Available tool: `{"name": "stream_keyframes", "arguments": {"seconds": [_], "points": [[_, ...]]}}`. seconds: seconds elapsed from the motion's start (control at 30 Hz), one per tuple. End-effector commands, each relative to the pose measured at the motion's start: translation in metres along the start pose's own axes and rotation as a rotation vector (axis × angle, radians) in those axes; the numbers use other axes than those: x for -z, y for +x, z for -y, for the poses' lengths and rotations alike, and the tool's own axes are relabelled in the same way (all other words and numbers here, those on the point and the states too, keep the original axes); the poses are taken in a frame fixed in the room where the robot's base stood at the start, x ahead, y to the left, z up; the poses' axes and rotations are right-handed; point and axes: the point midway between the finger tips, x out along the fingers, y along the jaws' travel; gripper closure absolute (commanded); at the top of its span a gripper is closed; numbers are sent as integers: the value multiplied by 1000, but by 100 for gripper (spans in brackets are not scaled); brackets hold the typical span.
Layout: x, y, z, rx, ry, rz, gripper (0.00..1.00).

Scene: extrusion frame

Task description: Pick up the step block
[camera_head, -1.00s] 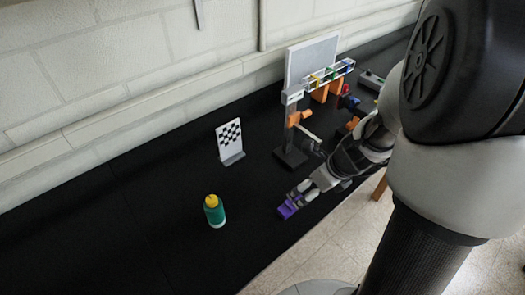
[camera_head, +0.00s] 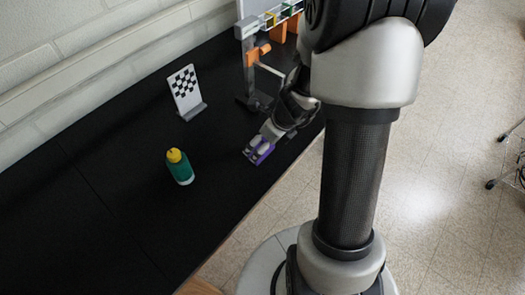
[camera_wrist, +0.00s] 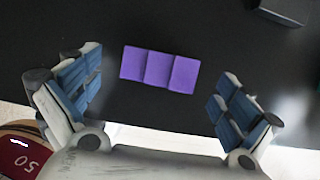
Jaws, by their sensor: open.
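The purple step block (camera_wrist: 158,69) lies on the black table, showing several flat sections side by side in the wrist view. My gripper (camera_wrist: 152,95) is open, with one blue-padded finger off each side of the block and clear gaps between. The fingers do not touch it in this view. In the head view, my gripper (camera_head: 262,145) is at the block (camera_head: 259,156) near the table's front edge, and it partly hides the block.
A green bottle with a yellow cap (camera_head: 180,167) stands left of my gripper. A checkered board (camera_head: 186,91) stands behind. An extrusion frame (camera_head: 251,58) with orange parts rises behind my arm. The black table (camera_head: 95,190) is clear at left.

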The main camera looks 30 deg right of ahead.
Motion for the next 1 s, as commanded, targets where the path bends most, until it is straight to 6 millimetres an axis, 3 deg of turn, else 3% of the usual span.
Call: {"name": "stream_keyframes", "arguments": {"seconds": [0.23, 0.5, 1.0], "points": [[5, 39, -2, -1, -2, -2, 2], [4, 39, -1, 0, -1, 0, 2], [4, 39, -1, 0, -2, -1, 36]]}}
